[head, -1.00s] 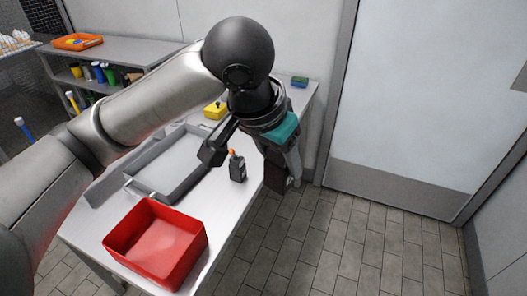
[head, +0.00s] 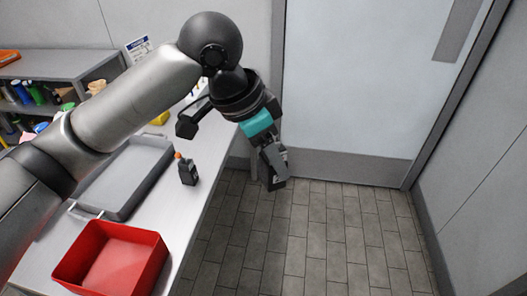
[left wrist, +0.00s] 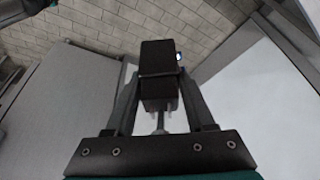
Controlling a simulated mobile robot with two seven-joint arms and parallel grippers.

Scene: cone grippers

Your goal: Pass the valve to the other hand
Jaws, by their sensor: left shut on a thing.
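My left gripper (head: 273,170) has a teal band and hangs over the tiled floor, right of the table edge. It is shut on the valve, a dark blocky piece (left wrist: 158,75) with a thin metallic stem below it, between the two fingers in the left wrist view. In the head view the fingers mostly hide the valve, and only a dark part shows at the fingertips. My right gripper's fingers do not show. A dark shape with a bit of teal is cut off at the top left corner of the left wrist view; I cannot tell what it is.
The table (head: 190,208) holds a red bin (head: 112,262), a grey tray (head: 124,180) and a small black item with an orange top (head: 188,172). A shelf (head: 62,63) stands behind at left. The floor (head: 310,235) on the right is clear before a door (head: 375,90).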

